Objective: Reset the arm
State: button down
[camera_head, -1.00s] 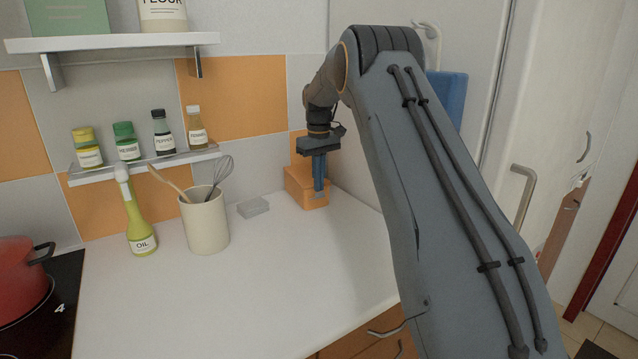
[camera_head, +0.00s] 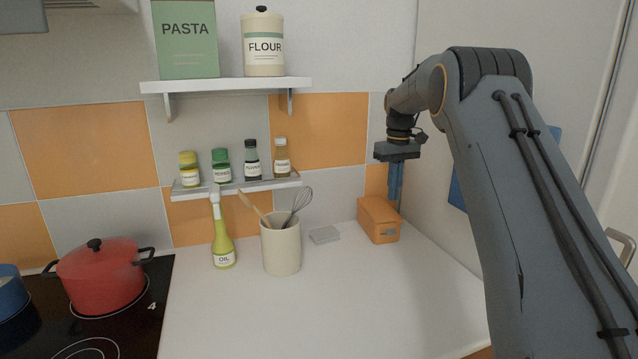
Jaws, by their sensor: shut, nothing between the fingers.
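My arm rises from the lower right and bends over at the top, with its wrist hanging down on the right side of the counter. My gripper (camera_head: 395,203) points straight down and is shut, with nothing in it. Its fingers overlap the orange box (camera_head: 378,222) at the back right of the counter in the picture. I cannot tell whether they touch it or hang in front of it or behind it.
The white counter (camera_head: 330,310) is clear in front. A utensil crock (camera_head: 281,248), an oil bottle (camera_head: 222,243) and a small grey block (camera_head: 324,235) stand at the back. A spice rack (camera_head: 235,188) and shelf (camera_head: 228,85) hang above. A red pot (camera_head: 102,278) sits on the hob.

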jog(key=s+a+f+m, duration=0.1)
jog(key=s+a+f, duration=0.2)
jog(key=s, duration=1)
jog(key=s+a+f+m+t, duration=0.1)
jog(key=s+a+f, duration=0.3)
jog(key=s, duration=1)
jog(key=s+a+f+m, duration=0.1)
jog(key=s+a+f, duration=0.2)
jog(key=s, duration=1.1)
jog(key=shift+s+a+f, duration=0.15)
jog(key=shift+a+f, duration=0.2)
